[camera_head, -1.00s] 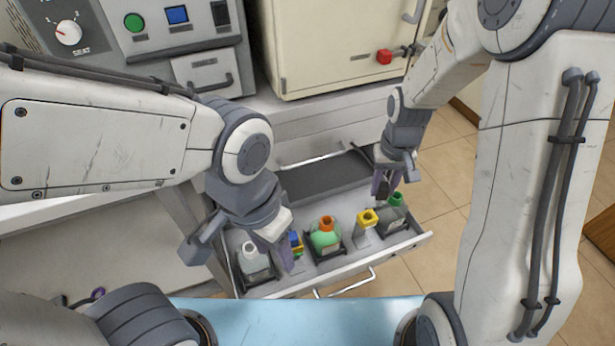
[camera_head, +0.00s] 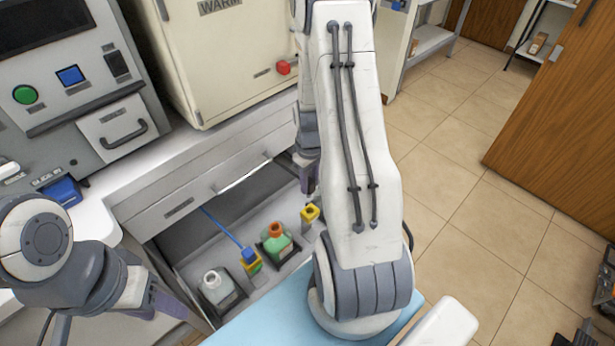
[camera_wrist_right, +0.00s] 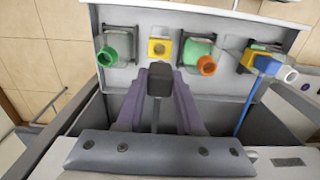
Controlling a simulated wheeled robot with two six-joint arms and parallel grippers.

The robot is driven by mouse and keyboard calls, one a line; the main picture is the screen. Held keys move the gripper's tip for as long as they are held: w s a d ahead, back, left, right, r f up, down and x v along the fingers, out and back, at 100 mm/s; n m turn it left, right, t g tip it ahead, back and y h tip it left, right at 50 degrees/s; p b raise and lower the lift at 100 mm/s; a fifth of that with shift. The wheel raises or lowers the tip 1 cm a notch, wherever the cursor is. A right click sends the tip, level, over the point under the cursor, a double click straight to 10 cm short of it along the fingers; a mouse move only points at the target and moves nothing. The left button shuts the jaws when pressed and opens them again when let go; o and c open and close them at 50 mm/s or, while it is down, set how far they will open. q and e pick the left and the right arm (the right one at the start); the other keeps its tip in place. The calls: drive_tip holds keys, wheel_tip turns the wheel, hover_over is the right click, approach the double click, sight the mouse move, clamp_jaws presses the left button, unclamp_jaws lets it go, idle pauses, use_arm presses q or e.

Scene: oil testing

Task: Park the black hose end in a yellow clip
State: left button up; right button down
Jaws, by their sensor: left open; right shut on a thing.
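My right gripper (camera_wrist_right: 162,95) is shut on the black hose end (camera_wrist_right: 160,78) in the right wrist view, with the black block between its purple fingers. An empty yellow clip (camera_wrist_right: 159,48) shows just beyond the block; whether they touch I cannot tell. In the head view this yellow clip (camera_head: 310,213) stands below my right gripper (camera_head: 308,180), which my right arm partly hides. A second yellow clip (camera_head: 253,266) holds a blue hose end (camera_head: 249,254). My left gripper (camera_head: 170,306) is open and empty at the drawer's left, apart from the clips.
The open drawer (camera_head: 178,268) holds bottles with white (camera_head: 216,288), orange (camera_head: 277,240) and green (camera_wrist_right: 118,62) parts. A blue hose (camera_head: 220,226) runs into it. A cabinet with a red knob (camera_head: 283,67) stands behind.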

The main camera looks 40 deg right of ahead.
sight(310, 197)
drive_tip(key=shift+f+b, duration=2.65)
drive_tip(key=shift+f, duration=0.25)
drive_tip(key=shift+s+f, duration=0.15)
drive_tip(key=shift+f, duration=0.25)
drive_tip(key=shift+f+b, duration=0.85)
drive_tip(key=shift+f, duration=0.65)
drive_tip(key=shift+c, duration=2.3)
unclamp_jaws()
wheel_tip(310, 197, up, 10)
drive_tip(key=shift+r+p, duration=0.25)
drive_tip(key=shift+p, duration=0.75)
